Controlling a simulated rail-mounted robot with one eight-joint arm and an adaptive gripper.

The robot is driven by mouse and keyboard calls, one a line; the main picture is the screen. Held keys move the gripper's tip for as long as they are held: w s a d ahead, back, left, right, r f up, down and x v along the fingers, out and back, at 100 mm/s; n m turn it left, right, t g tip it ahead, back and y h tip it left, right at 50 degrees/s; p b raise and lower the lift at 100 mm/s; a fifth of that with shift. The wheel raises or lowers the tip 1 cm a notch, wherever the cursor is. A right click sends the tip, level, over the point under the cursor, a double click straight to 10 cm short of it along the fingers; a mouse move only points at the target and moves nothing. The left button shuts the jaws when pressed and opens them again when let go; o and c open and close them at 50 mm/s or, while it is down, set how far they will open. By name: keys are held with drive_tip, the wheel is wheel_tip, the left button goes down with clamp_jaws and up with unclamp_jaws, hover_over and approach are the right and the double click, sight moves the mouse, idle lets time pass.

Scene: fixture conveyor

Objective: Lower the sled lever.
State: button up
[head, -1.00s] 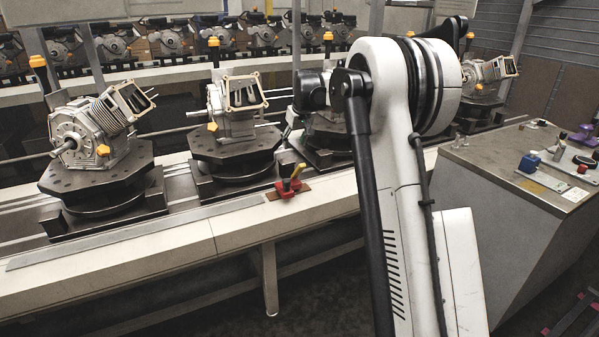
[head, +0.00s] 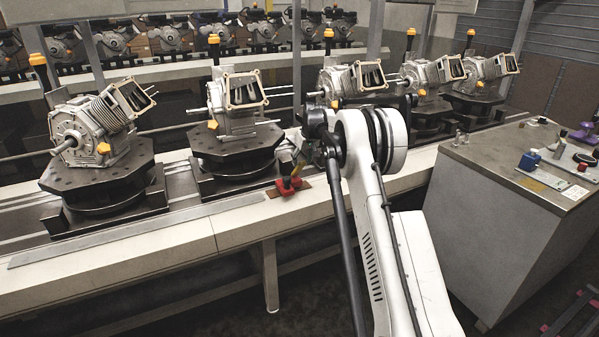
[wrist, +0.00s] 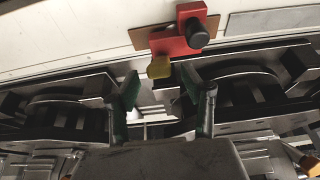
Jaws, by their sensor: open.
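A small red lever unit (head: 288,186) sits on a brown plate on the conveyor's front rail. It also shows in the wrist view (wrist: 172,43), with a black round knob (wrist: 197,33) and a yellow lever tip (wrist: 159,67) pointing toward my gripper. My gripper (wrist: 160,92) is open and empty, its two green-padded fingers apart. The yellow tip is ahead of the gap between them, with no contact visible.
Engine blocks on round dark pallets (head: 233,150) line the conveyor close to my gripper. Orange-capped posts (head: 213,40) stand behind them. A grey bench (head: 480,160) with small items is at the right. The floor before the rail is clear.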

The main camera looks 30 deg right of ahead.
sight(299, 171)
drive_tip(key=shift+x, duration=3.5)
drive_tip(key=shift+c, duration=0.4)
clamp_jaws()
